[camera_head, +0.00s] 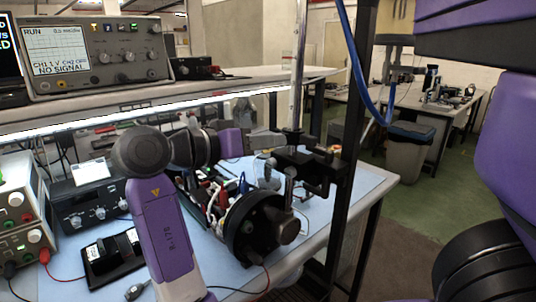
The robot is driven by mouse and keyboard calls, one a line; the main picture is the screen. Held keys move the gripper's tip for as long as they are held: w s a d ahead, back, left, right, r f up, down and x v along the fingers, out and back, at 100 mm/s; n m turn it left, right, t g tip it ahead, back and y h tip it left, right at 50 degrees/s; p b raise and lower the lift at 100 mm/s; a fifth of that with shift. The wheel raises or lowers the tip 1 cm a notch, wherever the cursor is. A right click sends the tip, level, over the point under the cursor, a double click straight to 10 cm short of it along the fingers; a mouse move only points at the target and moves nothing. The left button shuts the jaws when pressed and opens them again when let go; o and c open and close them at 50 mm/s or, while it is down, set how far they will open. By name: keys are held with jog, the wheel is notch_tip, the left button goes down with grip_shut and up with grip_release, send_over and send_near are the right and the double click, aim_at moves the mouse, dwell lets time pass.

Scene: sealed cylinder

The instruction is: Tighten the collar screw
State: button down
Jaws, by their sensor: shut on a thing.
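A black collar clamp (316,168) sits on an upright metal post (299,75) at the right of the bench. My gripper (276,147) reaches in from the left, level with the clamp and close against the post. It is shut on a small part at the collar. That part is mostly hidden by the fingers, and I cannot tell for sure that it is the collar screw. Below, a cylinder with a black end flange (258,229) lies on the blue mat (338,205), with wires and parts showing along its open side.
An oscilloscope (98,55) stands on the shelf (230,82) above. Power supplies (22,205), a black instrument (92,203) and a black tray (110,258) fill the bench's left. A dark upright frame post (352,120) and blue cable (352,50) stand right of the clamp.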

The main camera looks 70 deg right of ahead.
jog(key=shift+w+a+m+t+b, duration=0.1)
jog(key=shift+m+t+b, duration=0.2)
jog(key=shift+m+b, duration=0.65)
jog(key=shift+m, duration=0.25)
jog(key=c, duration=1.2)
grip_release()
jog(key=shift+o, duration=0.2)
jog(key=v, duration=0.7)
jog(key=shift+w+a+b, duration=0.2)
jog(key=shift+a+b, duration=0.15)
jog(key=shift+b, duration=0.05)
